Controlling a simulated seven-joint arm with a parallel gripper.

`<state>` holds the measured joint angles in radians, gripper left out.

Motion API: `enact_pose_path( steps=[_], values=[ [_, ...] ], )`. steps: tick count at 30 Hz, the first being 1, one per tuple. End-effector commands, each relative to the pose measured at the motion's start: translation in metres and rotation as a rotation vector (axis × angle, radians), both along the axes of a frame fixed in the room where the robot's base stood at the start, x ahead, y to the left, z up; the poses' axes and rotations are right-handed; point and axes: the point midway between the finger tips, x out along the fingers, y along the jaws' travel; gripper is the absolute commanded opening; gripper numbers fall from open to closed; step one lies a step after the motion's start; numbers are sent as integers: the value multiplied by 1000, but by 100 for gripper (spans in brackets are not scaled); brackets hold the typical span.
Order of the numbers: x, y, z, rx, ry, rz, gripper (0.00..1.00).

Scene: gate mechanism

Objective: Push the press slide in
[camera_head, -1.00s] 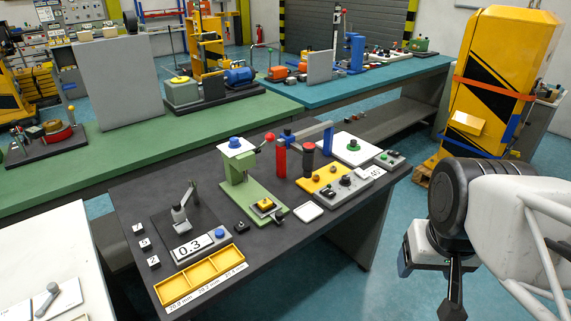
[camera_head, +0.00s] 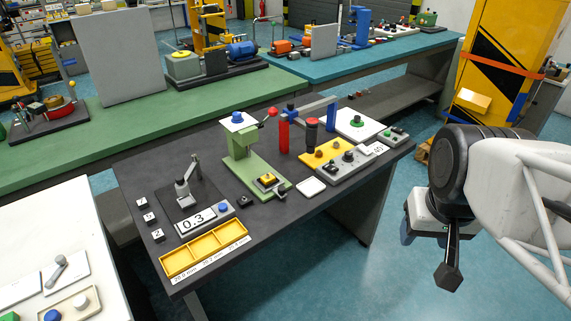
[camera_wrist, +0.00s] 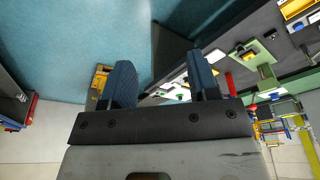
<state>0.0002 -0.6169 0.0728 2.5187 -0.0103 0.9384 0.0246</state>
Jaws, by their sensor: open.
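The green press (camera_head: 240,150) stands on the dark table, with a white top plate and a red-knobbed lever. Its press slide (camera_head: 267,181), bearing a yellow block, is at the front of the green base, with a small crank-like handle beside it. How far out the slide sits is unclear. My gripper (camera_head: 449,274) is in the air right of the table, well apart from the press. In the wrist view my gripper (camera_wrist: 161,80) shows two dark blue fingers spread apart with nothing between them. Green press parts and a yellow block appear at upper right there.
A yellow cabinet (camera_head: 500,70) stands behind my arm. Open floor lies between table and gripper.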

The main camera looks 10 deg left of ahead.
Motion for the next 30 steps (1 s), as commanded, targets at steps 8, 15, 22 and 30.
enact_pose_path(
  steps=[8, 15, 22, 30],
  values=[
    [42, 13, 2, 7, 26, 6, 55],
    [94, 33, -1, 15, 50, 8, 55],
    [142, 56, -10, 20, 75, 11, 55],
    [198, 89, -29, 23, 106, 15, 55]
  ],
)
